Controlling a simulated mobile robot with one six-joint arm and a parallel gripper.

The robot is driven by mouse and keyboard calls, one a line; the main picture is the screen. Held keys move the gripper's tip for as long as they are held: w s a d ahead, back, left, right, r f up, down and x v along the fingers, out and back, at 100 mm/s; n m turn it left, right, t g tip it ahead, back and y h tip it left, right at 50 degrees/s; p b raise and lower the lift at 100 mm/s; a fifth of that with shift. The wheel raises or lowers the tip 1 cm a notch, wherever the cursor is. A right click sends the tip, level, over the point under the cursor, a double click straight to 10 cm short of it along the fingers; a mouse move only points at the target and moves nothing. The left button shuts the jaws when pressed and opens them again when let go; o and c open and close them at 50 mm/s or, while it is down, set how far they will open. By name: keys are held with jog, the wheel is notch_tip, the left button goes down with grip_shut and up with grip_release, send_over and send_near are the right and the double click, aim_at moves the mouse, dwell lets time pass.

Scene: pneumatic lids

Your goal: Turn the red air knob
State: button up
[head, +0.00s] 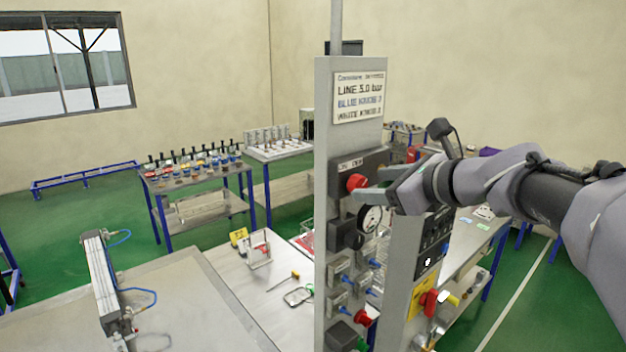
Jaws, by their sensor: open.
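A red knob (356,183) sits on a dark block near the upper part of the upright grey panel (340,90). My gripper (366,193) reaches in from the right and is open, with its fingertips close to the knob. The fingers overlap the knob's right side in the picture; I cannot tell whether they touch it. A round white gauge (370,219) shows just below the fingers. Other red knobs show lower on the panel (362,319) and on a yellow plate (431,303) to the right.
A sign (358,98) is fixed above the red knob. Valves with blue fittings (374,263) stick out below the gauge. A metal table (235,285) with small tools stands left of the panel. Benches with parts (190,172) stand behind, with green floor between.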

aim_at(361, 186)
jog(key=x, duration=0.4)
jog(key=shift+s, duration=0.1)
jog(key=shift+c, duration=0.5)
grip_shut()
